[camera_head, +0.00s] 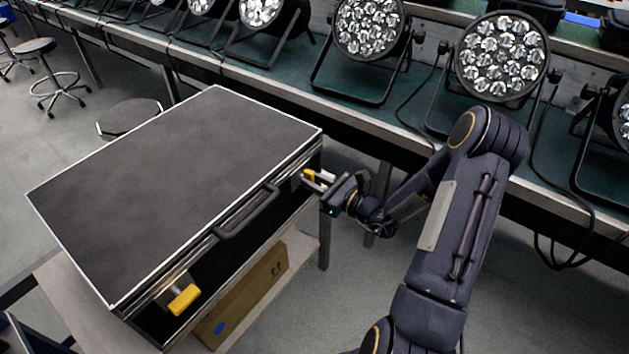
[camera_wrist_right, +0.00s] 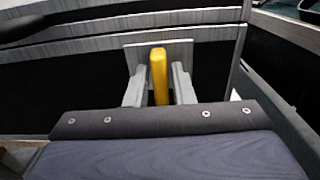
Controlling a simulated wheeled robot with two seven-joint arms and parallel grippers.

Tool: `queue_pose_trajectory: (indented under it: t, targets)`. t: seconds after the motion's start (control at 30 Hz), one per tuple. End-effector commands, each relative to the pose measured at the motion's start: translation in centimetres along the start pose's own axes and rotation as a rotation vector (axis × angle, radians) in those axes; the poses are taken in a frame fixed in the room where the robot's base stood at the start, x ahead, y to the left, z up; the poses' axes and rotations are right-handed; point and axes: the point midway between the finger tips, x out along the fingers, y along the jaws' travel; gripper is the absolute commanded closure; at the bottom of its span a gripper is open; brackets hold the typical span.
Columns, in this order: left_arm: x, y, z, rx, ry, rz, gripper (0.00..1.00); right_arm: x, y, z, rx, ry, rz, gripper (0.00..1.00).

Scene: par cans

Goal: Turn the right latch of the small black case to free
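The small black case (camera_head: 180,165) with metal edges lies closed on a table, its handle (camera_head: 248,212) on the front side. Its right latch (camera_head: 309,174) has a yellow lever, partly hidden by my gripper in the head view. In the right wrist view the yellow lever (camera_wrist_right: 159,75) stands upright before a grey metal plate (camera_wrist_right: 184,52). My right gripper (camera_head: 323,181) is at this latch. Its two fingers (camera_wrist_right: 159,88) are on either side of the lever, with narrow gaps visible, so it looks open around it. My left gripper is not in view.
The left latch (camera_head: 184,299) has a yellow lever at the case's near-left front. A cardboard box (camera_head: 243,295) sits below the case. A long bench (camera_head: 290,92) with several par cans runs behind. A round stool (camera_head: 129,117) stands behind the case. Floor shows to the right.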

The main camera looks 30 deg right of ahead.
Motion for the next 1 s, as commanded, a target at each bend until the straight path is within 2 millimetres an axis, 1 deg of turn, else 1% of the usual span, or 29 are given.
queue_pose_trajectory:
  t: [0.03,0.13,0.17,0.37,0.57,0.77,1.0]
  targets:
    - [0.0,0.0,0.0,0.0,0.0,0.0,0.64,0.0,0.0,0.0,0.0,0.0,0.0,0.85]
    - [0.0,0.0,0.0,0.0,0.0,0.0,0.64,0.0,0.0,0.0,0.0,0.0,0.0,0.98]
    - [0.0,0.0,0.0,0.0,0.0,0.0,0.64,0.0,0.0,0.0,0.0,0.0,0.0,1.0]
    - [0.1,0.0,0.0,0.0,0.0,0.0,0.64,0.0,0.0,-0.1,-0.005,0.0,0.0,1.0]
    - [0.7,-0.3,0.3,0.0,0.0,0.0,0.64,0.0,0.1,-0.2,-0.055,0.0,0.001,1.0]
    - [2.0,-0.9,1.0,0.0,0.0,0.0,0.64,-0.1,0.1,-0.5,-0.179,0.001,0.0,1.0]
    - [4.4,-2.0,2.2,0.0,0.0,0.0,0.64,0.0,0.3,-0.7,-0.397,0.0,0.002,1.0]
